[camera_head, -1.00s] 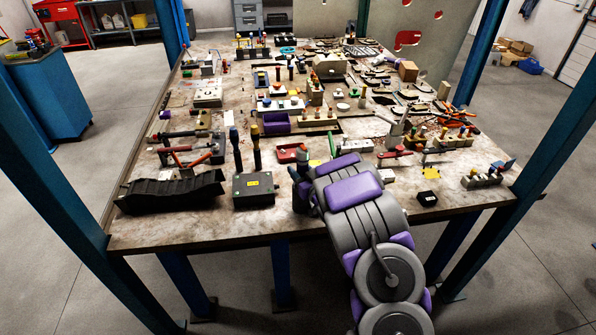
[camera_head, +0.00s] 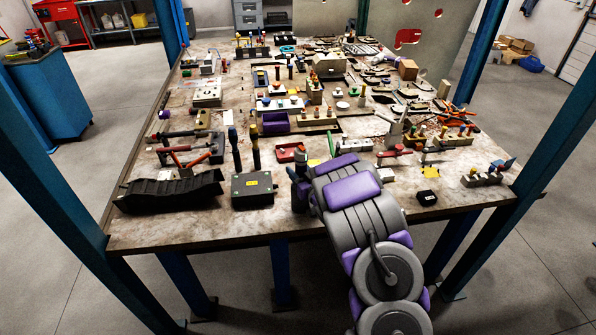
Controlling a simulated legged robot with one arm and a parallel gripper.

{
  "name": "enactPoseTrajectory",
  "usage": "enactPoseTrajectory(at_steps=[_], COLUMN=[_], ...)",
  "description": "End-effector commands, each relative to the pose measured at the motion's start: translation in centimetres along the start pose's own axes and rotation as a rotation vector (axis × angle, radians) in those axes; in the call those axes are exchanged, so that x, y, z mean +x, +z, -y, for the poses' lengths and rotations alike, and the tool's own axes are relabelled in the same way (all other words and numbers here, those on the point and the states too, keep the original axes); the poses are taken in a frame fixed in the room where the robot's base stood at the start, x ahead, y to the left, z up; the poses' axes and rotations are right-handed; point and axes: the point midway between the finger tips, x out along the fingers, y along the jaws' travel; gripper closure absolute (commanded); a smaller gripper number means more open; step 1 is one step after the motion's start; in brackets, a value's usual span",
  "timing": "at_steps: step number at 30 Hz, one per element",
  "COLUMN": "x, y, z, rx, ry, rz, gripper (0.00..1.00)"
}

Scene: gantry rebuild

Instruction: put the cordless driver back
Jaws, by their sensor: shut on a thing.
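My gripper (camera_head: 299,186) is over the front middle of the workbench, just right of a black box with a yellow label (camera_head: 266,191). My grey and purple arm reaches up to it from the lower right and covers much of it. It is shut on a small dark upright thing (camera_head: 301,160), which I take to be the cordless driver. Only its upper part shows, so its shape and any contact with the bench cannot be told. The workbench (camera_head: 160,228) is crowded with tools and holders.
Two upright handled tools (camera_head: 255,148) stand behind the black box. A long black ribbed tray (camera_head: 170,192) lies at the front left, and a purple bin (camera_head: 276,124) stands farther back. A red tray (camera_head: 291,152) lies just behind my gripper. Blue posts (camera_head: 545,150) flank the bench.

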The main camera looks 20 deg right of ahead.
Motion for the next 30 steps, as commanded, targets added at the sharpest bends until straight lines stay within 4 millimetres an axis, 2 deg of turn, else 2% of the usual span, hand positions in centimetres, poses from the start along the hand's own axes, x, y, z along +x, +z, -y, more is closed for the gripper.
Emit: enactPoseTrajectory(at_steps=[30], x=[0.0], y=[1.2], z=[0.0], rx=[0.0], ry=[0.0], rz=[-0.003], gripper=[1.0])
